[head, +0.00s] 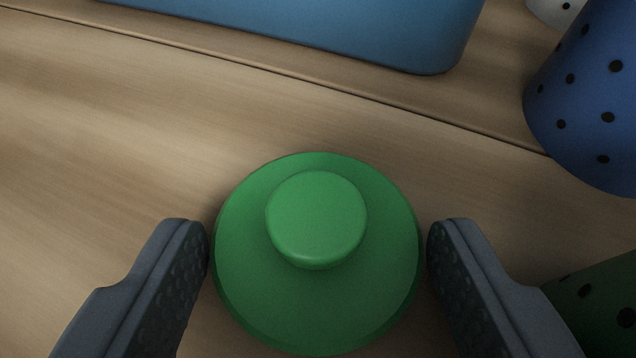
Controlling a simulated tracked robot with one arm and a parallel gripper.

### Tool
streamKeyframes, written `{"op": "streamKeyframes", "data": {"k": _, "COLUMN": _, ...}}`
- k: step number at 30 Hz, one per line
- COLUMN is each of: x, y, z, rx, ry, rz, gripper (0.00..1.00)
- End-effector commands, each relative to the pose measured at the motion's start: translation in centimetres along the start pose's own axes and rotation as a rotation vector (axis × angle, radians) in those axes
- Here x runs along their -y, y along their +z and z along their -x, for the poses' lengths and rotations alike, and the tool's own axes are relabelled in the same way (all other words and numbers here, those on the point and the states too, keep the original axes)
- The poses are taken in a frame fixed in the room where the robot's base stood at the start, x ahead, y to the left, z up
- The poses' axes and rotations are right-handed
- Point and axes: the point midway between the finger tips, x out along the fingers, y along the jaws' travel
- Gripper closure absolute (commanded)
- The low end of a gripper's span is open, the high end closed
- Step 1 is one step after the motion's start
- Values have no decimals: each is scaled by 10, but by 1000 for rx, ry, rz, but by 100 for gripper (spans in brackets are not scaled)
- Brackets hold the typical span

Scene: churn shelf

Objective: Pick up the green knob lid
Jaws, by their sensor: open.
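The green knob lid (318,310) lies on the wooden surface, low in the middle of the head view. It is a round disc with a round raised knob (316,217) on top. My gripper (318,235) is open, with one dark textured finger on each side of the lid. The fingertips appear very close to the lid's left and right edges. I cannot tell whether they touch it or how high they are above the surface.
A blue box-like object (300,22) stands at the back. A blue cup-like object with black dots (590,100) is at the right, with a white dotted object (553,10) behind it. A dark green dotted object (600,305) sits close beside my right finger. The wood (90,150) at left is clear.

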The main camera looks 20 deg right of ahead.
Motion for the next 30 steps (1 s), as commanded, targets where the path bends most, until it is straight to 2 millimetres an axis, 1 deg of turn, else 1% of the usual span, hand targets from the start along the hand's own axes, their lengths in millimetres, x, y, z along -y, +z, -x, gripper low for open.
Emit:
{"op": "streamKeyframes", "data": {"k": 4, "x": 0, "y": 0, "z": 0, "rx": 0, "ry": 0, "rz": 0, "gripper": 40}}
{"op": "streamKeyframes", "data": {"k": 5, "x": 0, "y": 0, "z": 0, "rx": 0, "ry": 0, "rz": 0, "gripper": 43}}
{"op": "streamKeyframes", "data": {"k": 6, "x": 0, "y": 0, "z": 0, "rx": 0, "ry": 0, "rz": 0, "gripper": 54}}
{"op": "streamKeyframes", "data": {"k": 7, "x": 0, "y": -1, "z": 0, "rx": -1, "ry": 0, "rz": 0, "gripper": 62}}
{"op": "streamKeyframes", "data": {"k": 8, "x": 0, "y": 0, "z": 0, "rx": -1, "ry": 1, "rz": 0, "gripper": 67}}
{"op": "streamKeyframes", "data": {"k": 17, "x": 0, "y": -1, "z": 0, "rx": -1, "ry": 1, "rz": 0, "gripper": 67}}
{"op": "streamKeyframes", "data": {"k": 20, "x": 0, "y": -4, "z": 2, "rx": -1, "ry": 1, "rz": 0, "gripper": 67}}
{"op": "streamKeyframes", "data": {"k": 23, "x": 0, "y": -14, "z": 7, "rx": -3, "ry": 0, "rz": 0, "gripper": 67}}
{"op": "streamKeyframes", "data": {"k": 30, "x": 0, "y": -54, "z": 29, "rx": -5, "ry": 1, "rz": -1, "gripper": 68}}
